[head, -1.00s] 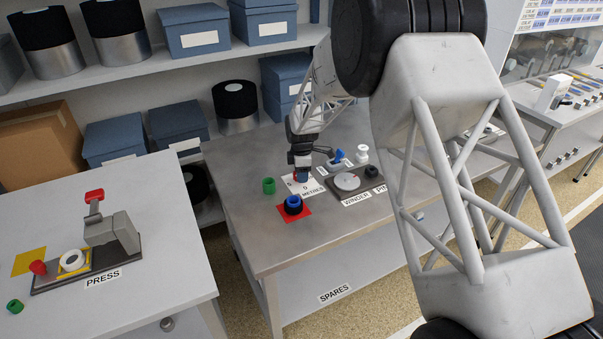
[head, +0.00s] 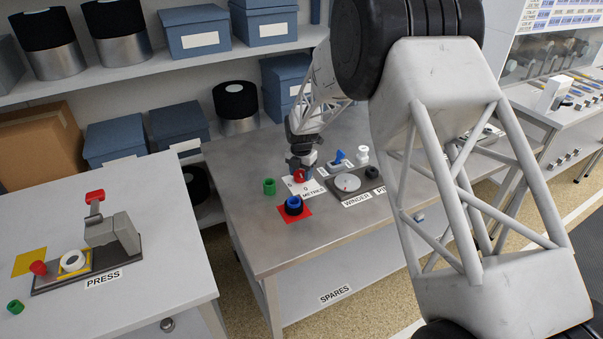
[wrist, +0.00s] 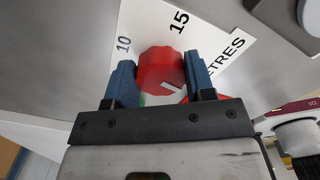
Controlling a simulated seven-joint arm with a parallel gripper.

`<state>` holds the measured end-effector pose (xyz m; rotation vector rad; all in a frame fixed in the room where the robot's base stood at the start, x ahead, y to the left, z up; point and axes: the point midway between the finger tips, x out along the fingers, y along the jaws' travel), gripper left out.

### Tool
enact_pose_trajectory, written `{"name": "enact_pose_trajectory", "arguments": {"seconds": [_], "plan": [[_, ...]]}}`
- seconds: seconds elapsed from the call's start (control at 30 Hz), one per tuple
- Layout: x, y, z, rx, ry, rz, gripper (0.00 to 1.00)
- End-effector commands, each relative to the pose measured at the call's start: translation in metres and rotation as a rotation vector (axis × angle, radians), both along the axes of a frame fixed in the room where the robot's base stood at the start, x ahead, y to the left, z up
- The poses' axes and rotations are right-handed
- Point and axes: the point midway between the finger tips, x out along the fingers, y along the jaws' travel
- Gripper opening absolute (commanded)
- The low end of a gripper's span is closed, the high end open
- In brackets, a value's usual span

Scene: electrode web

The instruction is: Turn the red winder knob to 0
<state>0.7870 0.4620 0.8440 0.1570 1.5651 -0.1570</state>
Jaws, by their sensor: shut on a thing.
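The red winder knob (wrist: 160,70) sits on a white dial card (wrist: 205,50) marked METRES. In the wrist view, the printed 10 and 15 are readable on the far side of the knob. My gripper (wrist: 160,82) has its two blue fingers on opposite sides of the knob, shut on it. A short white line shows on the knob's near right side; I cannot tell which number it faces, as the gripper hides that part of the card. In the head view the knob (head: 299,176) is below my gripper (head: 300,170), with a 0 on the card in front.
The winder (head: 347,183), with a pale disc and blue lever, stands right of the card. A green ring (head: 269,186) lies left.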

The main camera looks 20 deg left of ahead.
Motion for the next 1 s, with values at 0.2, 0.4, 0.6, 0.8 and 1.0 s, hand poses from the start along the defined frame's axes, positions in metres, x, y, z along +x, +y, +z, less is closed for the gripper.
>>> {"name": "enact_pose_trajectory", "arguments": {"seconds": [0.2,0.4,0.6,0.8,1.0], "plan": [[0.0005,0.0016,0.0018,0.002,-0.002,0.134,0.26],[0.0005,0.0019,0.0018,0.001,-0.002,0.199,0.26],[0.0005,0.0020,0.0018,0.001,-0.002,0.217,0.26],[0.0005,0.0020,0.0018,0.001,-0.002,0.217,0.26],[0.0005,0.0018,0.0014,0.001,-0.001,0.216,0.69]]}}
